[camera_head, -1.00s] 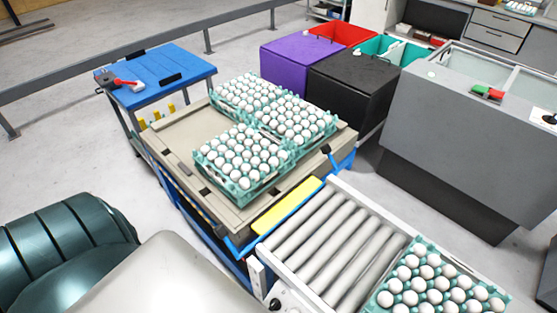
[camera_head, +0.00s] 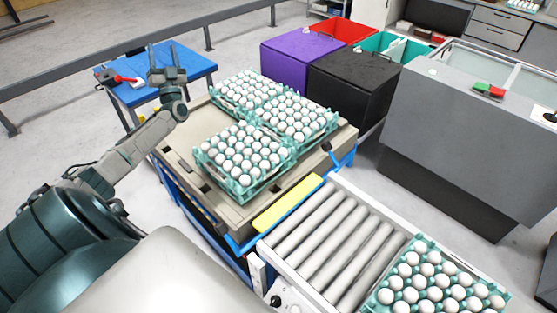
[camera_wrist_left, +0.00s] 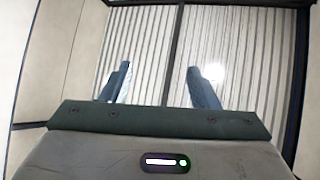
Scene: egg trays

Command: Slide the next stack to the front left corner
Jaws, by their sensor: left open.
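Three stacks of teal egg trays filled with white eggs stand on a beige-topped cart (camera_head: 190,165). The front stack (camera_head: 240,192) is nearest me, the right stack (camera_head: 322,137) is behind it to the right, and the back stack (camera_head: 228,108) is at the far side. My left gripper (camera_head: 166,62) is raised over the cart's left side, near the blue table. It is open and empty, apart from the stacks. The left wrist view shows its two fingers (camera_wrist_left: 158,82) spread with nothing between them. My right gripper is not in view.
A roller conveyor (camera_head: 335,240) adjoins the cart's right front side, with another egg tray (camera_head: 372,303) at its near end. A blue table (camera_head: 195,62) stands behind left. Purple (camera_head: 290,68) and black (camera_head: 345,90) bins stand behind right. The cart's left part is bare.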

